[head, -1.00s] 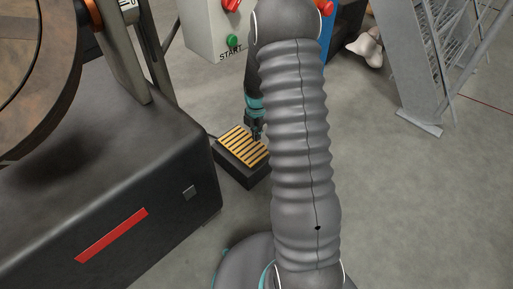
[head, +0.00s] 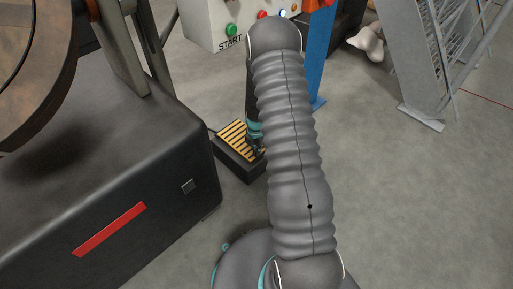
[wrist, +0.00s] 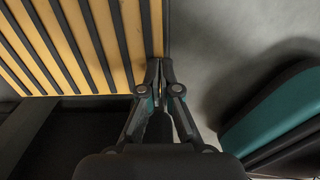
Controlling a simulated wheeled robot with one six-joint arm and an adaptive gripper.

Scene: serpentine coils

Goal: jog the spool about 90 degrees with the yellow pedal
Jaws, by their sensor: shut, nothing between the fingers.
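The yellow pedal (head: 232,131) has a slatted yellow and black top on a dark base and sits on the floor beside the black machine housing. My shut, empty gripper (head: 258,153) is at the pedal's near right edge, partly hidden by my arm. In the wrist view the closed fingertips (wrist: 159,68) overlap the edge of the slatted top (wrist: 65,45). I cannot tell whether they touch it. The brown spool (head: 40,65) is only partly in view at the upper left.
The black housing (head: 110,190) with a red stripe stands left of the pedal. A grey control box (head: 208,28) with a green START button (head: 231,30) and a blue post (head: 317,65) stand behind. A grey metal frame (head: 420,70) is at right.

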